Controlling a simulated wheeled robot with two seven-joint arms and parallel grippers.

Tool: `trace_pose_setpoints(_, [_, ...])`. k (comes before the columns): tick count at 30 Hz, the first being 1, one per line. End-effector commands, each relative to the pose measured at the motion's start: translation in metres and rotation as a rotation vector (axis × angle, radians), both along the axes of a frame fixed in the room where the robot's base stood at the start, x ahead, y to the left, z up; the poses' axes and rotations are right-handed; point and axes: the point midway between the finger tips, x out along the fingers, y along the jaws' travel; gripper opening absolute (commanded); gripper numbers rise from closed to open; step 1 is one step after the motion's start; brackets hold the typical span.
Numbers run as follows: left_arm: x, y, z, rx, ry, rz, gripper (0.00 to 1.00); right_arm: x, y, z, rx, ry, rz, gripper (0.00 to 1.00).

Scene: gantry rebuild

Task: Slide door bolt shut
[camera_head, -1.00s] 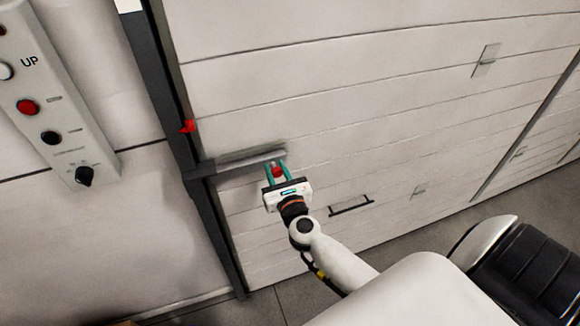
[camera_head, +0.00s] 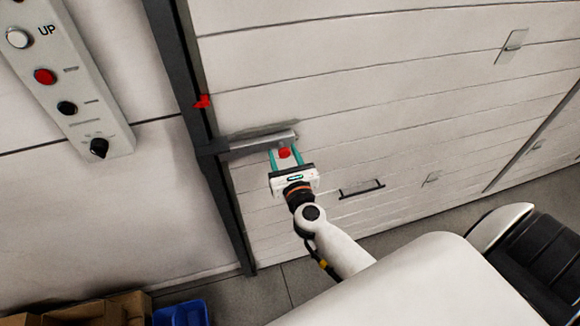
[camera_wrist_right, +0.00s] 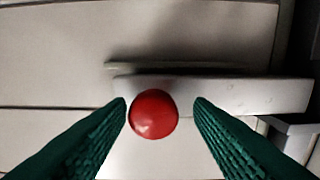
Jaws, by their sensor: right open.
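The door bolt (camera_head: 255,142) is a grey bar lying across the left part of the white panelled door, its left end at the dark door post. It also shows in the right wrist view (camera_wrist_right: 230,94). Its red round knob (camera_head: 284,153) is near the bar's right end. In the right wrist view the knob (camera_wrist_right: 154,114) sits between the two green fingers, with gaps on both sides. My right gripper (camera_head: 286,158) is open around the knob, not gripping it. My left gripper is not in view.
The dark door post (camera_head: 200,120) carries a small red piece (camera_head: 203,101). A control panel (camera_head: 75,85) with buttons is on the wall at the left. A black handle (camera_head: 361,189) is on the door. Cardboard boxes (camera_head: 120,305) and a blue bin (camera_head: 182,314) stand at the bottom left.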

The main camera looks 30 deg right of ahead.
Motion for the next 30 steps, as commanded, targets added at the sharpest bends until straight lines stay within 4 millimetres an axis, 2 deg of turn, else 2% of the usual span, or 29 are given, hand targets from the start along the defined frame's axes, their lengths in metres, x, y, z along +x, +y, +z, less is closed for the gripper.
trace_pose_setpoints(9, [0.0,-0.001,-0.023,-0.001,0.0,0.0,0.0,-0.066,0.017,-0.005,0.003,0.003,0.001,0.47])
trace_pose_setpoints(15, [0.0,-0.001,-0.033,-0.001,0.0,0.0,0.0,-0.094,0.025,-0.003,0.002,0.003,0.002,0.47])
trace_pose_setpoints(21, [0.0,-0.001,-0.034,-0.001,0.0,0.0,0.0,-0.103,0.027,-0.001,-0.001,0.001,0.002,0.47])
trace_pose_setpoints(30, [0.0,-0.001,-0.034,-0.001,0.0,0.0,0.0,-0.103,0.027,0.0,-0.001,0.001,0.002,0.47])
